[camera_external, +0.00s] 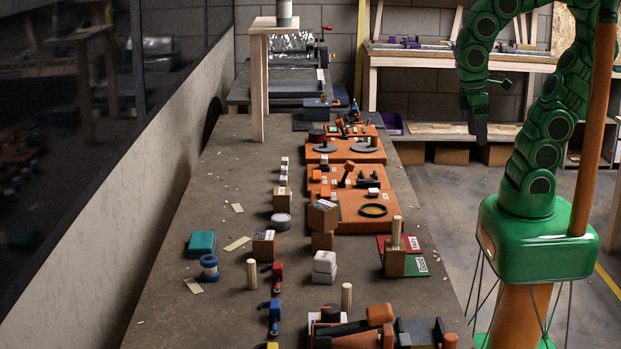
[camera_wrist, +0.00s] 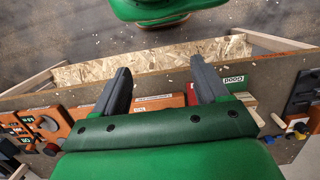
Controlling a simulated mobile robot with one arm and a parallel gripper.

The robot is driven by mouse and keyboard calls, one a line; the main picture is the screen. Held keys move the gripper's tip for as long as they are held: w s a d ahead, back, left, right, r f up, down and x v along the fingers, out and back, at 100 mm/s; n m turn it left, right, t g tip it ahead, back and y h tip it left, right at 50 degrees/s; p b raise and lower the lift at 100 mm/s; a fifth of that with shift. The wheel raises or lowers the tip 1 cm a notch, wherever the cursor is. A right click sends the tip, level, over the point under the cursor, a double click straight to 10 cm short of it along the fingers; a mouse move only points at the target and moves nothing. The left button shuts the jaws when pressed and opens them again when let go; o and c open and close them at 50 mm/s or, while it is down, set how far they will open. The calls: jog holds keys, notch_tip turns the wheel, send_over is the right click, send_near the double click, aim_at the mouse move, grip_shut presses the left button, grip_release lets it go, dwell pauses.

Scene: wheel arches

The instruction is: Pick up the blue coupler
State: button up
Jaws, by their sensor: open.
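A small blue fitting (camera_external: 275,315), which looks like the blue coupler, lies near the front of the long bench in the external view. A similar red one (camera_external: 277,276) lies behind it and a yellow one (camera_external: 272,345) shows at the bottom edge. I cannot pick out the blue coupler for certain in the wrist view. My gripper (camera_external: 478,128) hangs in the air right of the bench, well away from the blue fitting. In the wrist view my gripper (camera_wrist: 166,78) has its two dark fingers apart, with nothing held between them.
Left of the couplers are a blue spool (camera_external: 209,267) and a teal box (camera_external: 201,243). Wooden pegs (camera_external: 347,298), white blocks (camera_external: 324,266) and an orange-and-black tool (camera_external: 350,328) stand close by on the right. A wall runs along the bench's left side.

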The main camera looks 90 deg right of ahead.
jog(key=n+t+y, duration=0.3)
jog(key=n+t, duration=0.2)
jog(key=n, duration=0.3)
send_over(212, 257)
jog(key=s+d, duration=0.2)
jog(key=s, duration=0.1)
notch_tip(212, 257, down, 16)
jog(key=shift+x, duration=1.15)
jog(key=shift+w+a+f, duration=0.25)
jog(key=shift+w+f, duration=0.25)
jog(key=shift+f, duration=0.25)
jog(key=shift+w+a+f, duration=0.2)
jog(key=shift+w+f, duration=0.35)
jog(key=shift+f, duration=0.2)
jog(key=shift+x, duration=0.9)
jog(key=c, duration=1.1)
